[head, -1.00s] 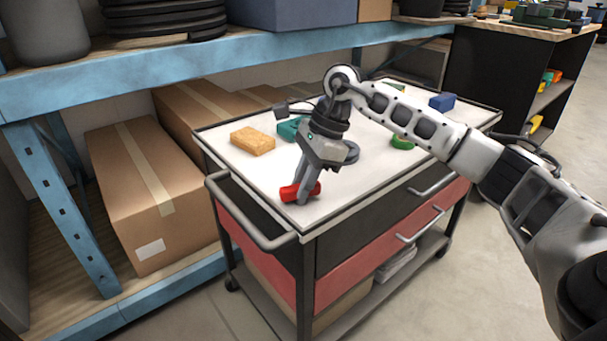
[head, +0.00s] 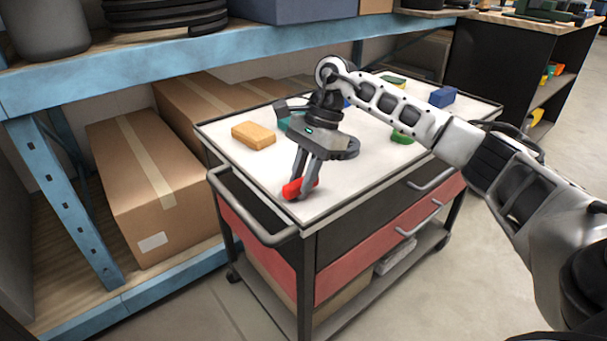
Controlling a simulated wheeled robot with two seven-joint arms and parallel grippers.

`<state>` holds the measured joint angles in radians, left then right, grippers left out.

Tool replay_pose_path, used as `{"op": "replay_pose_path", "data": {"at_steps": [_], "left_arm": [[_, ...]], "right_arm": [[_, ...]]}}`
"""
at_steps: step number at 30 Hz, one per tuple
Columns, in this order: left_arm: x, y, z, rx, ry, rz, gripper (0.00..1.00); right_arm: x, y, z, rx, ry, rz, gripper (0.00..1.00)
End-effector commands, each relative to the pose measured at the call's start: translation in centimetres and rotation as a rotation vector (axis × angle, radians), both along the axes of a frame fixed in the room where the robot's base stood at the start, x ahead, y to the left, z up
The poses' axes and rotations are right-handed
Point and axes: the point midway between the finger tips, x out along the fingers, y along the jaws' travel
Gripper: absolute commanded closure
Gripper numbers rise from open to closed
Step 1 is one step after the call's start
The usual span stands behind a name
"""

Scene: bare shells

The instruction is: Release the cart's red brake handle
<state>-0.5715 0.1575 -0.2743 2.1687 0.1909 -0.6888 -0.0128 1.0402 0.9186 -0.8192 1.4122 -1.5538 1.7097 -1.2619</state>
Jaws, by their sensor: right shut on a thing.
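The cart (head: 345,205) has a pale top, a black drawer and a red drawer. The red brake handle (head: 293,189) shows at the near left part of the cart top, close to the push bar. My right gripper (head: 300,190) comes down from above with its fingers around the red handle and is shut on it. The fingers hide part of the handle, and its base cannot be made out. My left gripper is not in view.
On the cart top lie an orange block (head: 254,135), a blue block (head: 442,97) and a green piece (head: 402,137). The grey push bar (head: 250,217) runs along the cart's left end. A blue shelf (head: 160,56) with cardboard boxes (head: 150,190) stands behind.

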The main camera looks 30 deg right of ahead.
Motion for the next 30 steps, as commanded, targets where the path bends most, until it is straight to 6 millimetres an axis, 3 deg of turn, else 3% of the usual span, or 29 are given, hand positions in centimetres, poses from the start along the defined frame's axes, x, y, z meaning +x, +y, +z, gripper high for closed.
{"op": "replay_pose_path", "data": {"at_steps": [4,5,7,16,20,30], "left_arm": [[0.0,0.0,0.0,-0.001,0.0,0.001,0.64],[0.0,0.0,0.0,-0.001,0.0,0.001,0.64],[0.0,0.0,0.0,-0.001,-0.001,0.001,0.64],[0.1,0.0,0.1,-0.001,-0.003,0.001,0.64],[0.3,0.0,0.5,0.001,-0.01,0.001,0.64],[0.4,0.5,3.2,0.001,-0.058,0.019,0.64]], "right_arm": [[0.0,0.0,0.1,-0.002,-0.002,0.002,1.0],[0.0,0.0,0.1,-0.002,-0.002,0.002,0.74],[0.0,0.0,0.1,-0.002,-0.002,0.001,0.58],[0.0,-0.1,0.2,-0.001,-0.001,0.0,0.58],[0.1,-0.5,1.3,-0.001,-0.004,-0.002,0.58],[0.4,-3.4,8.6,0.001,-0.006,-0.002,0.58]]}}
